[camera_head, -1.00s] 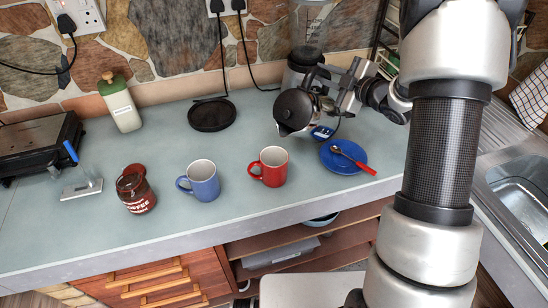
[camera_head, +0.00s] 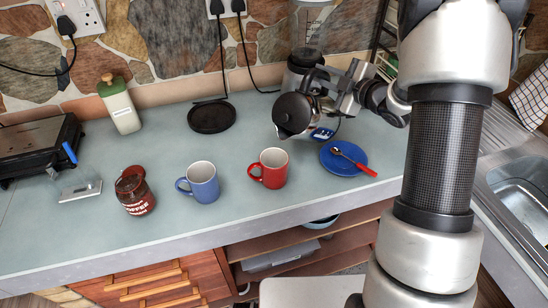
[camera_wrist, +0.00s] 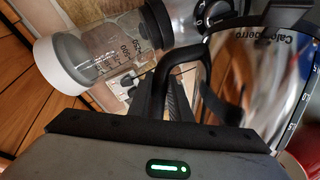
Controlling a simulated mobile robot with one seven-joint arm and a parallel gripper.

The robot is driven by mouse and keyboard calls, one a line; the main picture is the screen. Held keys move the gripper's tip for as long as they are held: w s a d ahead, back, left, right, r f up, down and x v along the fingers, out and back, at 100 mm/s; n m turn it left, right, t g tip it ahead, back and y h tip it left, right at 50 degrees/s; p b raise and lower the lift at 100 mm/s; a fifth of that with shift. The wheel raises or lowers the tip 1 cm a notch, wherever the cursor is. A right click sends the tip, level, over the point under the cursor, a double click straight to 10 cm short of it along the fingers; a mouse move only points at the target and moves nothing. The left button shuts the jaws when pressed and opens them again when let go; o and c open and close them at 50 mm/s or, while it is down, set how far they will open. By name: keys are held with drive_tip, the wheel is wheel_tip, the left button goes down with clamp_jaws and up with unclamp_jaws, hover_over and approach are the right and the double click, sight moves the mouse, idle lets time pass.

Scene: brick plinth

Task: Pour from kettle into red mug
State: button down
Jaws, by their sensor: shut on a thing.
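The kettle (camera_head: 292,114) has a dark lid and a shiny body; it is held in the air above the counter. Its spout points down toward the front, and it looks tilted. My gripper (camera_head: 333,91) is shut on its black handle, which also shows in the wrist view (camera_wrist: 180,62). The kettle's glossy, lettered side (camera_wrist: 262,75) fills the right of that view. The red mug (camera_head: 273,170) stands upright on the counter, below and in front of the spout, apart from it. No stream of liquid shows. The mug's inside looks pale; its contents cannot be told.
A blue mug (camera_head: 203,184) and a coffee jar (camera_head: 134,192) stand left of the red mug. A blue plate (camera_head: 335,164) with a red-handled spoon lies to the right. A blender (camera_head: 301,57) stands behind the kettle. The black round kettle base (camera_head: 212,118) is bare.

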sight(311, 71)
drive_tip(key=shift+s+a+r+n+t+b, duration=0.4)
drive_tip(key=shift+s+a+r+n+b, duration=0.35)
drive_tip(key=shift+b, duration=0.45)
idle(1.7)
drive_tip(key=shift+s+a+r+n+t, duration=0.15)
drive_tip(key=shift+s+a+r+n, duration=0.15)
drive_tip(key=shift+s+r+n, duration=0.2)
drive_tip(key=shift+s+a+r+n+t, duration=0.15)
drive_tip(key=shift+s+a+r+n, duration=0.1)
drive_tip(key=shift+s+r, duration=0.25)
idle(1.4)
drive_tip(key=shift+s+a+r+n+b, duration=0.5)
drive_tip(key=shift+s+a+r+b, duration=0.35)
drive_tip(key=shift+b, duration=0.65)
idle(1.2)
